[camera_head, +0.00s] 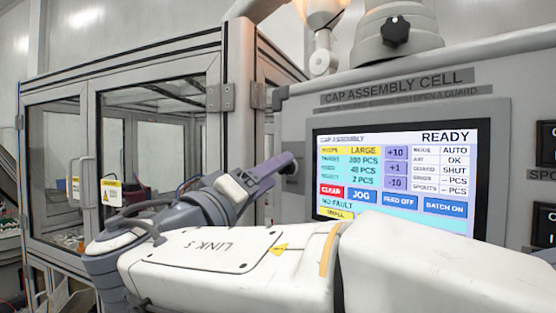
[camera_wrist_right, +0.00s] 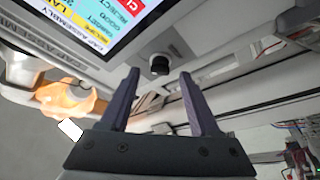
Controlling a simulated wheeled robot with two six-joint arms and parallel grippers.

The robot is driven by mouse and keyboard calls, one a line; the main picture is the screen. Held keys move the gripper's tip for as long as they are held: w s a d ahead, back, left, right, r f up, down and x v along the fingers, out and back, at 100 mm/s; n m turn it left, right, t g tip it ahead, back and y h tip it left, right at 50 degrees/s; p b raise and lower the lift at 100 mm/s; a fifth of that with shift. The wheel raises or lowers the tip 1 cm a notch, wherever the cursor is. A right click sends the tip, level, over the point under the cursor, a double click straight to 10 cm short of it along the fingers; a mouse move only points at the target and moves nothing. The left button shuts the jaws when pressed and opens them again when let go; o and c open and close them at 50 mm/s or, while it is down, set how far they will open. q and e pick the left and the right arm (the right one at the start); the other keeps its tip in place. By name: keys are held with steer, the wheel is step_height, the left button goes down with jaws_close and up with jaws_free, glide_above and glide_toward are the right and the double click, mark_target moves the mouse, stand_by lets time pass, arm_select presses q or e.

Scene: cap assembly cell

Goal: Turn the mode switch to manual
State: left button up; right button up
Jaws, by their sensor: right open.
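The mode switch looks to be the dark round knob (camera_wrist_right: 160,64) on the grey panel beside the screen in the right wrist view. My right gripper (camera_wrist_right: 158,74) is open, its two purple fingers apart, with the knob between and just beyond the tips in that picture. Contact cannot be told. In the head view my right gripper (camera_head: 280,166) reaches the panel left of the screen; fingers and arm hide much of the knob there. The screen (camera_head: 400,180) reads READY, with MODE at AUTO. My left gripper is not in view.
A glass-walled guard cabinet (camera_head: 88,99) with door handles stands at the left. A grey dome with a black knob (camera_head: 396,31) sits above the panel. Black label plates (camera_head: 543,225) are at the right edge. My white arm covers the screen's lower part.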

steer(key=shift+x, duration=0.85)
steer(key=shift+f, duration=0.1)
jaws_close()
